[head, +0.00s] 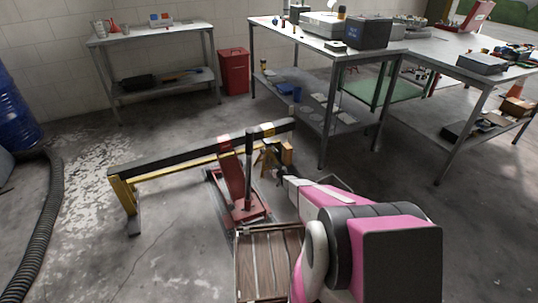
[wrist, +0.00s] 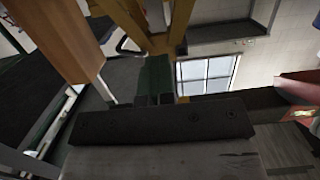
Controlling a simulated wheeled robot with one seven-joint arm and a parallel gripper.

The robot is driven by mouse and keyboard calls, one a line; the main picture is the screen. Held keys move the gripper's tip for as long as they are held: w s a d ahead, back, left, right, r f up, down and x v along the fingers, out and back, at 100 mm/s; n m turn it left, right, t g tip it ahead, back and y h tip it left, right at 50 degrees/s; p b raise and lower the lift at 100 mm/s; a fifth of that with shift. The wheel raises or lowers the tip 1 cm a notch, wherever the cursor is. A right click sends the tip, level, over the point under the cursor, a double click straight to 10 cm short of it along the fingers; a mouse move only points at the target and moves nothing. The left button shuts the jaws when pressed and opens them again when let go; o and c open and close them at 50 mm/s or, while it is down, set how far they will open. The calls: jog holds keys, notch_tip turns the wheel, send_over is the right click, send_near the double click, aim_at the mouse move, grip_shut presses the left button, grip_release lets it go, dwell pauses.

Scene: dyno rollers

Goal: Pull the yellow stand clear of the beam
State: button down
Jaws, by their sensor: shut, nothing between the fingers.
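The long dark-topped beam (head: 180,163) runs across the floor, its far end rising to the right. A yellow stand (head: 265,160) shows small and partly hidden near the beam's right end. Its yellow legs seem to show at the top of the wrist view (wrist: 183,18). Another yellow leg (head: 124,194) stands under the beam's left end. My gripper (head: 279,172) is shut and empty, close beside the right-hand stand. Its dark fingers also show in the wrist view (wrist: 158,98). I cannot tell whether they touch the stand.
A red jack (head: 240,205) stands under the beam, left of my gripper. A slatted wooden creeper (head: 268,255) lies in front of it. An orange-brown block (head: 287,152) is next to the stand. A workbench (head: 325,45) stands behind to the right.

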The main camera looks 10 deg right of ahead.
jog(key=v, duration=0.3)
jog(key=shift+f, duration=0.2)
jog(key=c, duration=1.4)
grip_release()
jog(key=shift+s+a, duration=0.1)
